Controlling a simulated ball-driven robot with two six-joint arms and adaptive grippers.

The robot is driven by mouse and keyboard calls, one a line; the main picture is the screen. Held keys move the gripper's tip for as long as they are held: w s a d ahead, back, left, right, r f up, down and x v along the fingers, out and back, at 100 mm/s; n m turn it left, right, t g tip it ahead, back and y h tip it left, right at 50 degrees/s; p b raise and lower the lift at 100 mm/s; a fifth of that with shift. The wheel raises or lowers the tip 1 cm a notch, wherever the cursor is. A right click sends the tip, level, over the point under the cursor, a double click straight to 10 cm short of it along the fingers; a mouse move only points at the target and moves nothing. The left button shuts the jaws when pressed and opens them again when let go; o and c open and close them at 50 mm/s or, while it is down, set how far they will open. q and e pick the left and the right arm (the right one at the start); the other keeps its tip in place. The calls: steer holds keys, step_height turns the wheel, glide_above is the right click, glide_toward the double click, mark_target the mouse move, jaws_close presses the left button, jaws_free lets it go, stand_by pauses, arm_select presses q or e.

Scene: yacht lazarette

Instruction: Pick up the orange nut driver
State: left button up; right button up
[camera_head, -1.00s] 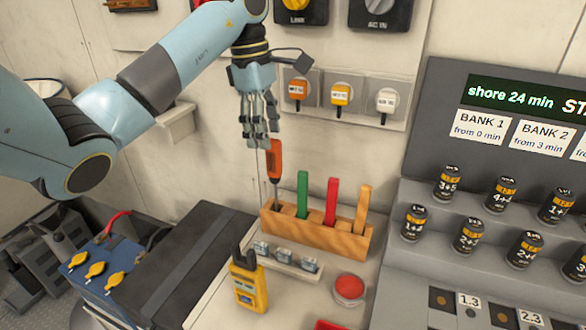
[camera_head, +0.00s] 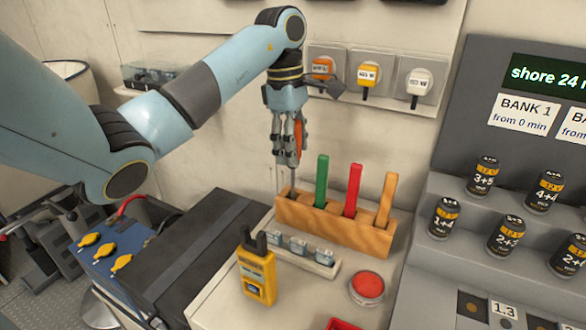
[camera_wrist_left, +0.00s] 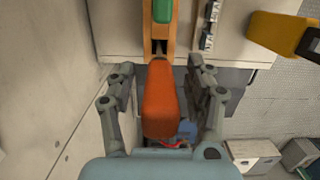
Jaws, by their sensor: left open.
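The orange nut driver (camera_head: 299,138) stands upright with its thin shaft in the left end of a wooden rack (camera_head: 335,229). Its orange handle is partly hidden by my left gripper (camera_head: 288,155) in the head view. In the left wrist view the orange handle (camera_wrist_left: 161,100) lies between the two spread fingers of the left gripper (camera_wrist_left: 162,95), with gaps on both sides. The left gripper points down around the handle and is open. My right gripper is not in view.
Green (camera_head: 321,180), red (camera_head: 352,190) and tan (camera_head: 386,199) handles stand in the same rack. A yellow meter (camera_head: 257,275) and a red button (camera_head: 367,286) are in front. Wall sockets with plugs (camera_head: 367,76) are behind the gripper. A dark grey panel with small cylinders (camera_head: 482,176) stands right.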

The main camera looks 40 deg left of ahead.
mark_target(297, 121)
arm_select(q)
steer(key=shift+d+f, duration=0.1)
steer(key=shift+f, duration=0.6)
jaws_close()
step_height(297, 121, up, 6)
steer(key=shift+w+f, duration=0.1)
steer(key=shift+f, duration=0.15)
step_height(297, 121, up, 4)
steer(key=p, duration=0.5)
steer(key=shift+r, duration=0.25)
